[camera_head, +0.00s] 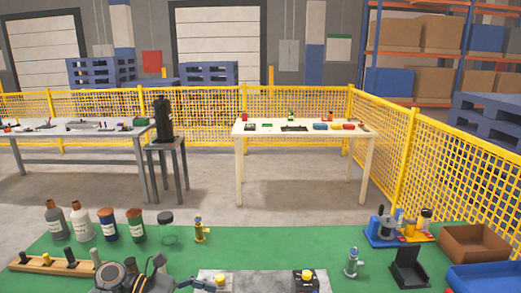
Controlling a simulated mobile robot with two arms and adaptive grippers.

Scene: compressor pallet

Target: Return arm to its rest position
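My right arm and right gripper are not in view.
A silver fitting (351,262), black stand (408,268), cardboard box (474,246) and blue tray (485,278) are at the right. The bench's middle back is clear.

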